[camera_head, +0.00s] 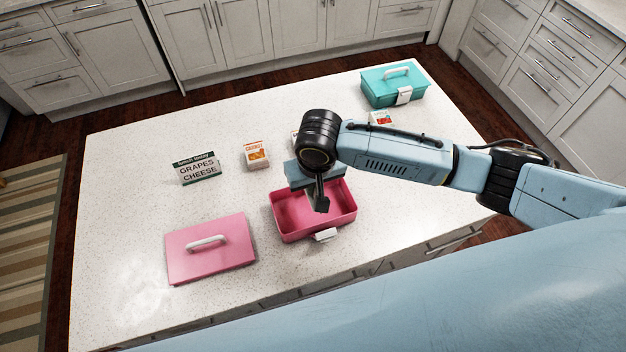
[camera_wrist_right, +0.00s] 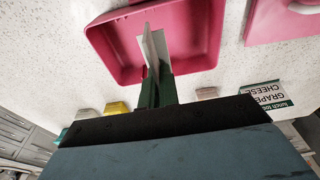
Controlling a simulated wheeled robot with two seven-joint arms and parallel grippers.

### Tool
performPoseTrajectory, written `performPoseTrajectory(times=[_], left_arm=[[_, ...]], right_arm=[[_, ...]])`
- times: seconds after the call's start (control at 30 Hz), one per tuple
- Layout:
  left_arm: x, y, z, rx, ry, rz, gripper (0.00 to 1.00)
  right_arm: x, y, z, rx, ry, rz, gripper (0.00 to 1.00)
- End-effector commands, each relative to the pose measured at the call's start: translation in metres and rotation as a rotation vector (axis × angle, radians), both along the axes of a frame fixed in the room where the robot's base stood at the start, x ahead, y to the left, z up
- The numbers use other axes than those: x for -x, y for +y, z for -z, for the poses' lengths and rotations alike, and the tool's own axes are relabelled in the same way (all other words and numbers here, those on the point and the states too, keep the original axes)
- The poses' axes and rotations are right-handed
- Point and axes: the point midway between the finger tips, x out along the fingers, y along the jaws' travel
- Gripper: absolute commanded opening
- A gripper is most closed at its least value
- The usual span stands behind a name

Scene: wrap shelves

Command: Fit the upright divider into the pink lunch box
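The open pink lunch box (camera_head: 282,233) stands on the white counter with its latch facing the front edge; it also shows in the right wrist view (camera_wrist_right: 112,62). It looks empty inside. My right gripper (camera_head: 317,186) is over the box, pointing down. In the right wrist view, its dark fingers (camera_wrist_right: 155,92) look shut on a thin pale grey upright divider (camera_wrist_right: 153,50). The divider's far end is over the inside of the box. I cannot tell whether it touches the floor. My left gripper is not in view.
The pink lid (camera_head: 200,262) with a white handle lies left of the box. A grapes and cheese sign (camera_head: 198,168), a carrot carton (camera_head: 256,155) and a red-and-white carton (camera_head: 381,118) stand behind. A teal lunch box (camera_head: 385,92) is at the back right. The counter's left end is clear.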

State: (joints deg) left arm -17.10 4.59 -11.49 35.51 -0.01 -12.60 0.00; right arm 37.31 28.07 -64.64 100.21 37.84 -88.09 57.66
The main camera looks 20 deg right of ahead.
Motion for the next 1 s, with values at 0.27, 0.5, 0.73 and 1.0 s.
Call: performPoseTrajectory(times=[0.27,0.5,0.73,1.0], left_arm=[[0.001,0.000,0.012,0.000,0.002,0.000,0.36],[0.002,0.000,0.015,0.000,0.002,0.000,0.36],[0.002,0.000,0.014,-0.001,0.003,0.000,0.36],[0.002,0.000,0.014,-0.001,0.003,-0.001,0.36]], right_arm=[[0.000,0.000,0.028,0.000,0.001,0.000,0.00],[0.000,0.000,0.036,0.000,0.000,0.000,0.00],[0.000,0.000,0.036,0.000,0.000,0.000,0.00],[0.000,0.000,0.035,0.000,0.000,0.000,0.00]])
